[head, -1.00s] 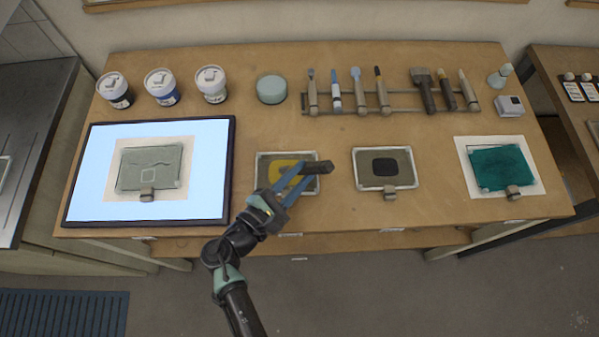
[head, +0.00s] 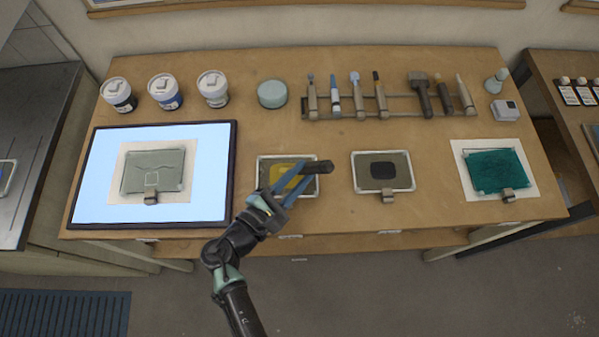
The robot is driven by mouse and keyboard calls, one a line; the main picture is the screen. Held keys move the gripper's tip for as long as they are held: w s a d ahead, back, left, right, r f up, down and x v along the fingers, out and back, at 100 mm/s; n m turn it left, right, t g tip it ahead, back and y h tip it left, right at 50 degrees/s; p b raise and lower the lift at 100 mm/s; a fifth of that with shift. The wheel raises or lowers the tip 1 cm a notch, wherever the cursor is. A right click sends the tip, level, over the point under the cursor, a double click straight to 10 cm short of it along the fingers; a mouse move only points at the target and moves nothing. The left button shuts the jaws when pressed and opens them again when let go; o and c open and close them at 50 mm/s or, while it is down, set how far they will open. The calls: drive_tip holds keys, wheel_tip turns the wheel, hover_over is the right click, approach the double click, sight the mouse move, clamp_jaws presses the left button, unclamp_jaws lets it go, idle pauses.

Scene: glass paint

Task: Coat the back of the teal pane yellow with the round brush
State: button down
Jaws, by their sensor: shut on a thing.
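The teal pane (head: 493,170) lies flat on a white sheet (head: 529,190) at the right of the bench, with a small clip at its front edge. My gripper (head: 308,172) is well left of it, shut on a dark-handled tool (head: 318,167), seemingly the round brush. Its bristle end is hidden, so I cannot tell its shape. The tool is over the right part of a grey tray (head: 262,180) with a yellow paint patch (head: 283,173). I cannot tell whether the bristles touch the paint.
A second tray (head: 409,182) holds a dark patch. A lit panel (head: 88,190) with a grey pane (head: 153,170) is at left. A rack (head: 402,113) of several tools, paint jars (head: 164,91) and a round pale pot (head: 272,94) stand behind. Bench between the dark tray and white sheet is clear.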

wheel_tip(320, 180, up, 4)
drive_tip(key=p, duration=0.3)
drive_tip(key=shift+p, duration=0.35)
drive_tip(key=shift+d, duration=0.1)
